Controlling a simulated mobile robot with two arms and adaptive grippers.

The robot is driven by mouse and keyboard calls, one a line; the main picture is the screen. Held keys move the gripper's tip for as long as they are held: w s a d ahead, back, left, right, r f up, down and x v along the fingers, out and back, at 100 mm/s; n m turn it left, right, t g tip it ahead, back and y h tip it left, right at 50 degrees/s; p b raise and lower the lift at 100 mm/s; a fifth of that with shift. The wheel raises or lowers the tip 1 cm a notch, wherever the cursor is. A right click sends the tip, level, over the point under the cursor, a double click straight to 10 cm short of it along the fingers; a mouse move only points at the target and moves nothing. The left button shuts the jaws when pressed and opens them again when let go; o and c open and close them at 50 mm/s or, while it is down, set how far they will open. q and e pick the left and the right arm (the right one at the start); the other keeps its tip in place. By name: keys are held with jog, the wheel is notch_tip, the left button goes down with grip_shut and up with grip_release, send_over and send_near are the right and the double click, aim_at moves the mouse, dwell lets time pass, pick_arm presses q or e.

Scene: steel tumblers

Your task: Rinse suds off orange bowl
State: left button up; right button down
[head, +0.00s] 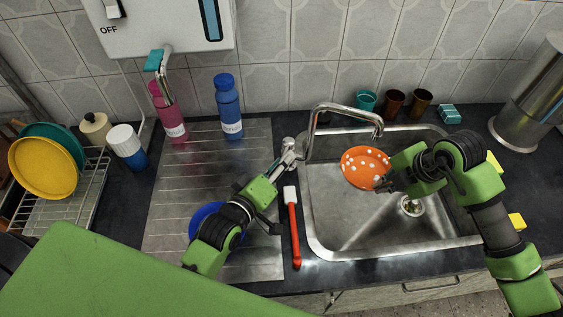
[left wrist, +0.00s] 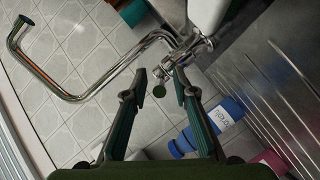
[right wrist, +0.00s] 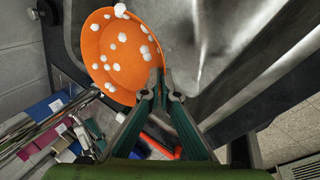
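The orange bowl (head: 364,163) is dotted with white suds and is held tilted over the steel sink (head: 330,215). My right gripper (head: 384,184) is shut on its rim; the right wrist view shows the bowl (right wrist: 112,55) at the closed fingertips (right wrist: 161,82). No water stream shows. My left gripper (head: 280,170) is at the faucet's base and lever (head: 288,150). In the left wrist view its fingers (left wrist: 160,82) are apart, with the faucet's round-ended lever (left wrist: 159,91) between them, contact unclear.
A red-handled brush (head: 293,225) lies along the sink's left edge. A blue bowl (head: 207,216) sits on the drainboard under my left arm. Pink (head: 170,115) and blue (head: 229,110) bottles stand behind. A rack (head: 65,205) with plates is at left. Several cups (head: 392,102) stand behind the sink.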

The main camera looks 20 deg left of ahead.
pick_arm(q)
grip_shut()
jog(key=shift+a+m+g+h, duration=0.25)
jog(key=shift+a+m+h, duration=0.2)
jog(key=shift+m+h, duration=0.3)
jog(key=shift+a+m+g+h, duration=0.25)
jog(key=shift+a+m+h, duration=0.25)
jog(key=shift+h, duration=0.45)
jog(key=shift+d, duration=0.1)
grip_release()
jog(key=v, duration=1.2)
jog(key=shift+w, duration=0.1)
